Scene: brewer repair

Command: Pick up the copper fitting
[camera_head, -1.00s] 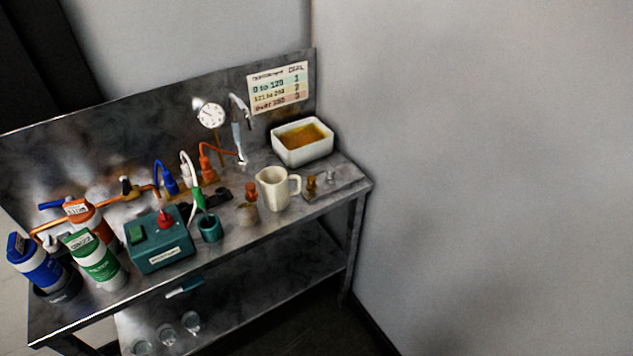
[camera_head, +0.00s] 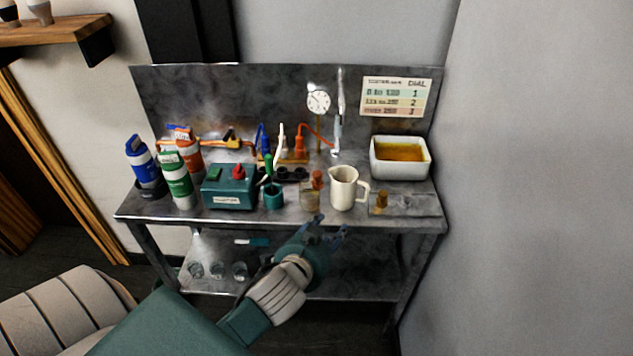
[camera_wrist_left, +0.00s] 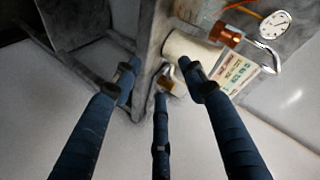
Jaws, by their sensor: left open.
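A small copper-brown fitting (camera_head: 381,203) stands upright on a flat plate (camera_head: 415,206) near the bench's front right, right of the cream pitcher (camera_head: 342,188). My left gripper (camera_head: 328,228) is open and empty, in front of the bench edge, left of the fitting and apart from it. In the left wrist view, the open fingers (camera_wrist_left: 160,80) spread toward the bench. A brownish piece that looks like the fitting (camera_wrist_left: 178,88) shows between them, beside the pitcher (camera_wrist_left: 190,48), partly covered by the fingers. My right gripper is not in view.
A jar with a copper-coloured top (camera_head: 311,197) stands left of the pitcher. A white tub (camera_head: 400,157) of amber liquid is behind the fitting. A teal tester box (camera_head: 229,191) and bottles (camera_head: 176,182) fill the left. The wall closes the right side.

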